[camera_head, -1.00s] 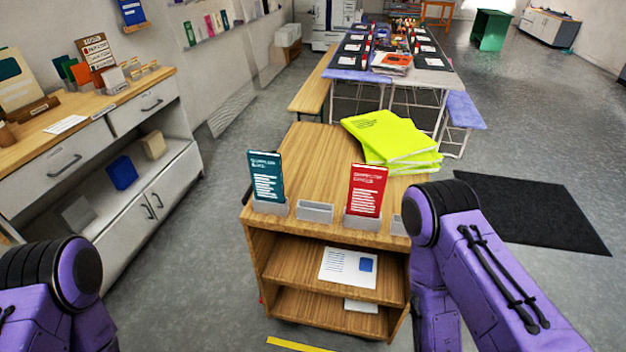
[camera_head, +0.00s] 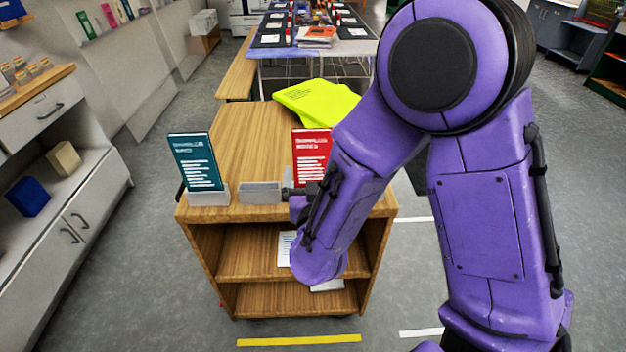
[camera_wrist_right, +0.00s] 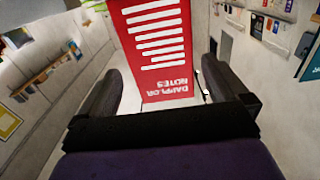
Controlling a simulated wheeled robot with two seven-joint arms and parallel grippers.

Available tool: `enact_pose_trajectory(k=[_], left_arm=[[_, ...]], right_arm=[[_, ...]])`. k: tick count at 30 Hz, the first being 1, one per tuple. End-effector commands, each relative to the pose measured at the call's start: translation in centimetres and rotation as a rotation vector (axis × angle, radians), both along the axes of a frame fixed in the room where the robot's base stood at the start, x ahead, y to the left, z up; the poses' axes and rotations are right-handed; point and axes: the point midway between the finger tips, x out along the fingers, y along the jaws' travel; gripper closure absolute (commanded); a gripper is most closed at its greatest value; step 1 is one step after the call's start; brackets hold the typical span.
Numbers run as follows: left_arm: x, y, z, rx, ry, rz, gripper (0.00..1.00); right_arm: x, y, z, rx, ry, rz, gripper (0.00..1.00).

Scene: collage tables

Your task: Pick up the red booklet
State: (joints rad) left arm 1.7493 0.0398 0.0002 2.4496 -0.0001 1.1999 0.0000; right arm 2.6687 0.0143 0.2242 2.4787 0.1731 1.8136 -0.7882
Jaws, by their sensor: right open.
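The red booklet (camera_head: 311,153) stands upright at the front of the wooden shelf unit's top, partly hidden behind my right arm in the head view. In the right wrist view the red booklet (camera_wrist_right: 158,45) appears upside down, between the two dark fingers. My right gripper (camera_wrist_right: 158,88) is open, with one finger on each side of the booklet; I cannot tell whether either finger touches it. In the head view my right gripper (camera_head: 300,191) is a small dark shape in front of the booklet's lower part, mostly covered by my arm. My left gripper is not in view.
A teal booklet (camera_head: 195,162) stands in a grey holder (camera_head: 208,195) at the left. An empty grey holder (camera_head: 260,192) is between the booklets. Papers lie on the shelf below.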

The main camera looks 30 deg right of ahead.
Motion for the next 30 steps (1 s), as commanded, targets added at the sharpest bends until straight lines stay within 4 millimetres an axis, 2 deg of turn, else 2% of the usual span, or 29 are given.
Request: enact_pose_trajectory(k=[1, 2, 12, 19, 20, 21, 23, 30], left_arm=[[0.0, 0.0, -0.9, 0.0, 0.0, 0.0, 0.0], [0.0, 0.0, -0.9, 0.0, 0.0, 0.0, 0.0], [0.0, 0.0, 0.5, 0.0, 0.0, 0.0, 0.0], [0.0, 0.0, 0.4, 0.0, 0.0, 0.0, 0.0], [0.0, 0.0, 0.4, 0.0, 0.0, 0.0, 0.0], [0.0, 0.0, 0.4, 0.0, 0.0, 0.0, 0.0], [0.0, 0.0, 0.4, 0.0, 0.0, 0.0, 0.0], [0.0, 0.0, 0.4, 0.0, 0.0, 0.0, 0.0]], right_arm=[[0.4, -0.3, -0.4, 0.002, -0.002, -0.001, 0.0], [0.6, -0.4, -0.3, 0.002, -0.001, 0.0, 0.0], [4.8, -3.1, -0.2, 0.002, 0.003, 0.002, 0.0], [5.1, -3.3, -0.3, 0.001, 0.003, 0.004, 0.0], [5.1, -3.3, -0.3, 0.001, 0.003, 0.004, 0.06], [5.1, -3.3, -0.3, 0.001, 0.003, 0.004, 0.2], [5.1, -3.3, -0.3, 0.0, 0.002, 0.004, 0.39], [5.0, -3.3, -0.3, 0.0, 0.002, 0.003, 0.39]])
